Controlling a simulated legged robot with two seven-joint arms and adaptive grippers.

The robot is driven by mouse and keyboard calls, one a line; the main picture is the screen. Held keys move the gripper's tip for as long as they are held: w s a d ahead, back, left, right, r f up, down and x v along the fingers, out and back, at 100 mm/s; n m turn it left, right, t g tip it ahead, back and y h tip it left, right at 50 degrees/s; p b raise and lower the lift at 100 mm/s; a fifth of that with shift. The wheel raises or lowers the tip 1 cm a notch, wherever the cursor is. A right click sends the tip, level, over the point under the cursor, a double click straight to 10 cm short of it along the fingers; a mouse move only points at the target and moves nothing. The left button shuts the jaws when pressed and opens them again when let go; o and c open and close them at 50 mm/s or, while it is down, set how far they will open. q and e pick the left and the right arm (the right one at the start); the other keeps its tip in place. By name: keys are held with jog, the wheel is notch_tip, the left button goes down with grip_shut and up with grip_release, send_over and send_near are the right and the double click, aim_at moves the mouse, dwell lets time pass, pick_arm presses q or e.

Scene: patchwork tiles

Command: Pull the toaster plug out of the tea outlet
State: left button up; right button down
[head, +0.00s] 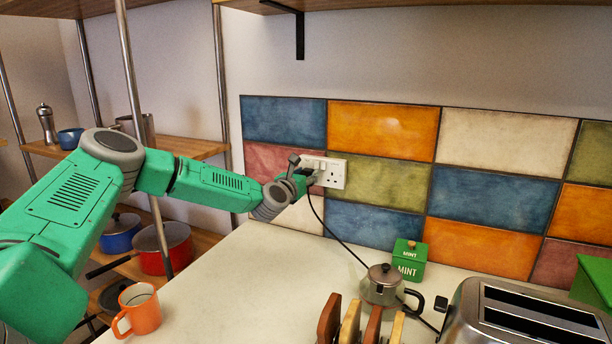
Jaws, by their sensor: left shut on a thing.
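The white double wall outlet (335,174) is set in the tiled backsplash; its right socket is empty. My left gripper (306,178) is at the outlet's left half, shut on the toaster plug, which is mostly hidden by the fingers. I cannot tell how far the plug sits in the socket. A dark cord (333,232) hangs from the plug and runs down behind the small metal teapot (381,284) towards the toaster (530,318) at the lower right. My right gripper is not in view.
A green mint tin (409,259) stands behind the teapot. An orange mug (138,309) is at the counter's left edge. Shelves with pots (164,248) are on the left. The counter (262,272) below the outlet is clear.

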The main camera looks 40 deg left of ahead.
pick_arm(q)
jog(key=shift+s+f+b, duration=0.2)
jog(key=shift+f+b, duration=0.15)
jog(key=shift+f, duration=0.25)
dwell(0.5)
jog(key=shift+s, duration=0.15)
jog(key=shift+s+r, duration=0.15)
jog(key=o, duration=0.5)
grip_shut()
jog(key=shift+s+d, duration=0.25)
jog(key=shift+s, duration=0.4)
jog(key=shift+r, duration=0.2)
dwell(0.4)
